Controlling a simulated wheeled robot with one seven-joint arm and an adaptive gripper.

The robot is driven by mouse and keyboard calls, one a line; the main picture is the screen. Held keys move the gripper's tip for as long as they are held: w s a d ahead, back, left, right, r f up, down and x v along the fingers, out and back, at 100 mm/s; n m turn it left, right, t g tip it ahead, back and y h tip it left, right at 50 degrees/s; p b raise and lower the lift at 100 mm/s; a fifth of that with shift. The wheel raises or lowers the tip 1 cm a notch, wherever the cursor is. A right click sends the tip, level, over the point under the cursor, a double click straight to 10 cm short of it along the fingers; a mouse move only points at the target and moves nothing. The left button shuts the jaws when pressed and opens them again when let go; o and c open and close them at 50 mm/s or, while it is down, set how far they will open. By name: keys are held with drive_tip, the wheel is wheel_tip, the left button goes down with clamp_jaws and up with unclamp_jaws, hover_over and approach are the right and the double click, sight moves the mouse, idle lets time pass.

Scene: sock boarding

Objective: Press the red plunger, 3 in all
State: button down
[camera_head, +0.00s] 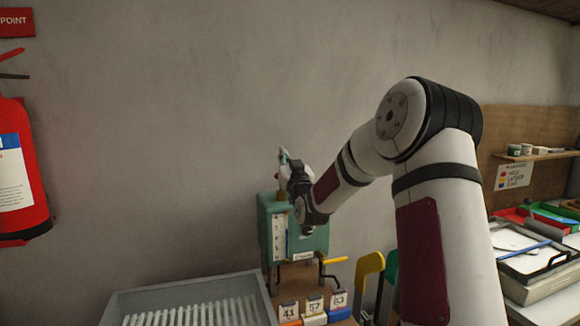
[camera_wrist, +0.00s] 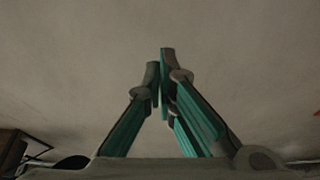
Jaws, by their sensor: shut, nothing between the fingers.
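My gripper (camera_head: 285,157) is above a green box-shaped machine (camera_head: 311,242) in the head view, with its fingers tilted upward. In the wrist view my gripper (camera_wrist: 160,72) has its teal fingers together and nothing between them. The machine has a pale panel with small marks on its front. A small brown piece shows at the machine's top edge, partly behind my wrist.
A grey ribbed tray (camera_head: 190,286) stands in front on the left. Numbered cards (camera_head: 314,306) sit below the machine, near a yellow hooked piece (camera_head: 368,270). A red fire extinguisher (camera_head: 20,175) hangs at far left. Trays (camera_head: 535,252) stand on the right.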

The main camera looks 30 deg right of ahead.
drive_tip(key=shift+w+f, duration=0.15)
drive_tip(key=shift+f, duration=1.85)
wheel_tip(320, 180, down, 3)
drive_tip(key=shift+w+f+b, duration=0.1)
drive_tip(key=shift+b, duration=0.8)
drive_tip(key=shift+f, duration=0.3)
wheel_tip(320, 180, up, 5)
drive_tip(key=v, duration=1)
drive_tip(key=shift+f, duration=0.25)
